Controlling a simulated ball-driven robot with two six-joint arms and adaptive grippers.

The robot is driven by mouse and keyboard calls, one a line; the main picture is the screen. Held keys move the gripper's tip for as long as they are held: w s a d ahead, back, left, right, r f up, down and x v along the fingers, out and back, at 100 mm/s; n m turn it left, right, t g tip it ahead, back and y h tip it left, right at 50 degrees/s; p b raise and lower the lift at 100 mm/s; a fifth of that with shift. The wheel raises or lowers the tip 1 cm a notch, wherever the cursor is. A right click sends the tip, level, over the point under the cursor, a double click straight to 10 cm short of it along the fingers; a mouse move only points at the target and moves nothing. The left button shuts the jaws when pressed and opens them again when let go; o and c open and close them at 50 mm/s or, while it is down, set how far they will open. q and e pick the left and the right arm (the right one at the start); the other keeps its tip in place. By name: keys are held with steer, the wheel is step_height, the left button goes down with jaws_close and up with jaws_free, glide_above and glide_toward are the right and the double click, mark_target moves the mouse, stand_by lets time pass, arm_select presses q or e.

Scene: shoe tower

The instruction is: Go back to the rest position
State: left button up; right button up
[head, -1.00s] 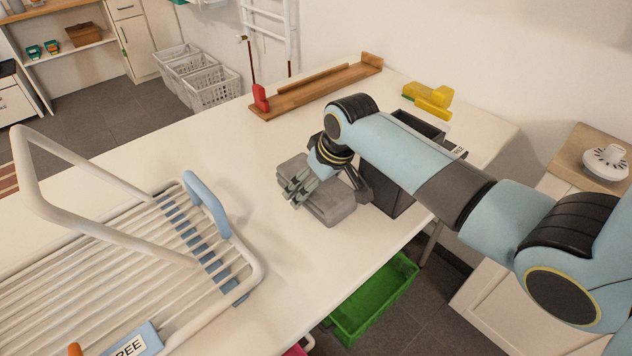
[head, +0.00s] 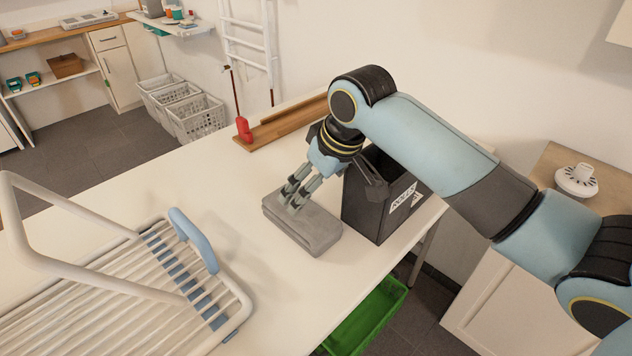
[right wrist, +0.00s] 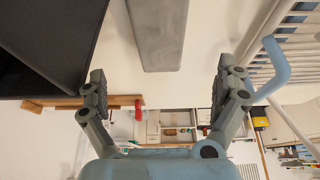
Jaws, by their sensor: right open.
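My right gripper (head: 291,196) is open above the far end of a grey block (head: 318,228) lying on the white table in the head view. In the right wrist view its two fingers (right wrist: 158,90) are spread wide with nothing between the tips. The grey block (right wrist: 158,35) shows at the top of that view, apart from the fingers. My left gripper is in neither view.
A dark box (head: 372,210) with a white label stands right beside the block, close to my right wrist. A white rack (head: 140,270) with blue parts stands at the left. A wooden board (head: 285,125) with a red item (head: 243,129) lies behind. A green crate (head: 365,315) is below the table edge.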

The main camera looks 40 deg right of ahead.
steer(key=shift+s, duration=0.1)
stand_by(0.4)
steer(key=s+a+r+g+h, duration=0.1)
steer(key=s+a+r, duration=0.1)
steer(key=s, duration=0.9)
steer(key=s+a+r, duration=0.2)
steer(key=s, duration=0.8)
step_height(320, 180, down, 30)
steer(key=s+d+g+b, duration=0.1)
steer(key=s+d+b, duration=0.1)
steer(key=b, duration=0.3)
steer(key=s+d+f+g+b, duration=0.1)
steer(key=s+f+b, duration=0.2)
steer(key=s+f, duration=1.5)
step_height(320, 180, down, 3)
steer(key=shift+s+r+g, duration=0.15)
steer(key=shift+r+g, duration=0.05)
steer(key=shift+g, duration=0.1)
steer(key=shift+d, duration=0.1)
